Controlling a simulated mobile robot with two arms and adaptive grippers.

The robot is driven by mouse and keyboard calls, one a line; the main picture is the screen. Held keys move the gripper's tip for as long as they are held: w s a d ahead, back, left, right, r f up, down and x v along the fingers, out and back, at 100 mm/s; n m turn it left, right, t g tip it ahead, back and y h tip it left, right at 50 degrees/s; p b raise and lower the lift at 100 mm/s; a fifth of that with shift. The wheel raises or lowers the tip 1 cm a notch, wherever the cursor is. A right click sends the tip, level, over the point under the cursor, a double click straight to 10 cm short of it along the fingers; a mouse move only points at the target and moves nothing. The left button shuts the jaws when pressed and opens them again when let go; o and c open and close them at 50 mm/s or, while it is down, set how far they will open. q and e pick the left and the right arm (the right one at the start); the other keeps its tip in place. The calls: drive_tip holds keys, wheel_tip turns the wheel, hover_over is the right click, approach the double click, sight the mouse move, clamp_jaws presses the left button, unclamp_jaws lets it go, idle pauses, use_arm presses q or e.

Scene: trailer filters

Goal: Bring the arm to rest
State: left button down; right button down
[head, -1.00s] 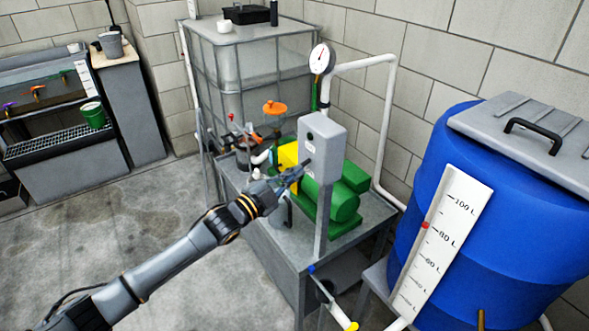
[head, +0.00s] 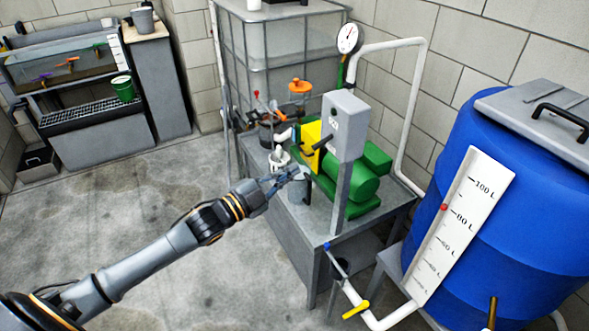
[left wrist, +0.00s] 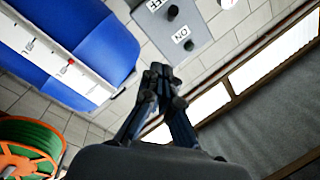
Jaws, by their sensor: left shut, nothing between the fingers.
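My left arm comes in from the lower left in the head view. Its gripper (head: 290,174) is shut and empty in front of the metal table with the green pump (head: 352,185), below and left of the grey switch box (head: 345,125). In the left wrist view the fingers (left wrist: 160,72) are together, with nothing between them. The switch box (left wrist: 180,25) shows beyond them with its ON and OFF labels. My right gripper is not in view.
A blue barrel (head: 480,220) with a white litre scale (head: 458,225) stands at the right. A pipe with a yellow-handled valve (head: 356,309) runs low in front. A caged tank (head: 285,65) stands behind the table. The concrete floor (head: 150,205) at the left is clear.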

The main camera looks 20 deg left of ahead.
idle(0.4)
use_arm(q)
drive_tip(key=s+a+f+n+g+y, duration=0.1)
drive_tip(key=a+f+n+y, duration=0.2)
drive_tip(key=f, duration=0.7)
drive_tip(key=a+f+n+g+y, duration=0.1)
drive_tip(key=a+f+n+y, duration=0.15)
drive_tip(key=f, duration=0.65)
drive_tip(key=s+a+f+n+g+y, duration=0.15)
drive_tip(key=s+f, duration=0.25)
drive_tip(key=f, duration=0.5)
drive_tip(key=s+a+f+n+g+y, duration=0.15)
drive_tip(key=s+f, duration=0.25)
drive_tip(key=f, duration=0.4)
drive_tip(key=s+d+f+n+g, duration=0.2)
drive_tip(key=s+f+g, duration=0.1)
drive_tip(key=s+f, duration=0.65)
drive_tip(key=s+d+f+n+g, duration=0.1)
drive_tip(key=s+f+n+g, duration=0.15)
drive_tip(key=s+f, duration=0.65)
drive_tip(key=s+d+f+g, duration=0.2)
drive_tip(key=s+d+f, duration=0.1)
drive_tip(key=s, duration=0.7)
drive_tip(key=s+d+f+g, duration=0.2)
drive_tip(key=s+d+g, duration=0.1)
drive_tip(key=s, duration=0.8)
drive_tip(key=shift+s+d+f+n, duration=0.2)
drive_tip(key=shift+d+f+n, duration=0.2)
